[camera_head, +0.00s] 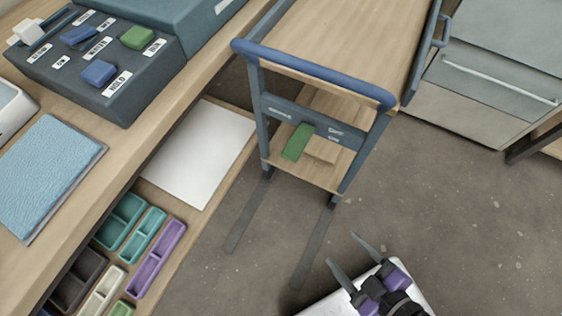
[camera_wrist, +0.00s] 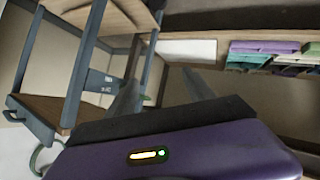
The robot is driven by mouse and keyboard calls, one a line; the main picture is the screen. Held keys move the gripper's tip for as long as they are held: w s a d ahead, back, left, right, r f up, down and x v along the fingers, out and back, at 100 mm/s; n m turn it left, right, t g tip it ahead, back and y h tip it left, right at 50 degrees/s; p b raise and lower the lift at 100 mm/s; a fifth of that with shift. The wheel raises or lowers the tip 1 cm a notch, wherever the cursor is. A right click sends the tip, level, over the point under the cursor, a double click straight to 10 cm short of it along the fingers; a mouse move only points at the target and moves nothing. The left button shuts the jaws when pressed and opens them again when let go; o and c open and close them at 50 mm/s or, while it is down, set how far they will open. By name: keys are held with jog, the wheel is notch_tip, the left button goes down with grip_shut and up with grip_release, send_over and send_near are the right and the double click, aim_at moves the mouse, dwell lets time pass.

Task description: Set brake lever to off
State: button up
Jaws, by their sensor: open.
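The brake lever (camera_head: 298,142) is a green handle on the dark cross panel (camera_head: 276,113) of a cart. It hangs downward and leans to the lower left. Small white labels flank it on the panel, too small to read. My gripper (camera_head: 343,250) is open and empty, below and right of the lever and apart from the cart.
The cart has a blue push handle (camera_head: 312,73) and wooden shelves. A workbench with a dark control box (camera_head: 85,90) is at left. A white sheet (camera_head: 200,150) and several coloured trays (camera_head: 158,258) lie on its lower shelf. A grey cabinet (camera_head: 490,85) stands at right. The floor between is clear.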

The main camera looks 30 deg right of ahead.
aim_at(295, 146)
jog(key=w+d+f+n+g+h, duration=0.25)
jog(key=f+n, duration=0.45)
jog(key=f, duration=1)
jog(key=w+d+f+n+h, duration=0.35)
jog(key=w+n+h, duration=0.2)
jog(key=w, duration=0.25)
jog(key=w+a+r+n+t+h, duration=0.25)
jog(key=w+a+r+h, duration=0.35)
jog(key=r, duration=0.4)
jog(key=w+a+r+n+t+h, duration=0.25)
jog(key=w+r+n+h, duration=0.2)
jog(key=w+r, duration=0.5)
jog(key=shift+m+g, duration=0.25)
jog(key=shift+g, duration=0.2)
jog(key=shift+w+d+r+b, duration=0.15)
jog(key=shift+w+d+r, duration=0.2)
jog(key=shift+d+r, duration=0.45)
jog(key=shift+w+d+r+b, duration=0.1)
jog(key=shift+w+d+r, duration=0.25)
jog(key=shift+d+r, duration=0.4)
jog(key=shift+w+d+r+b, duration=0.15)
jog(key=shift+w+d+r, duration=0.3)
jog(key=shift+d, duration=0.5)
jog(key=shift+s+r, duration=0.1)
grip_shut()
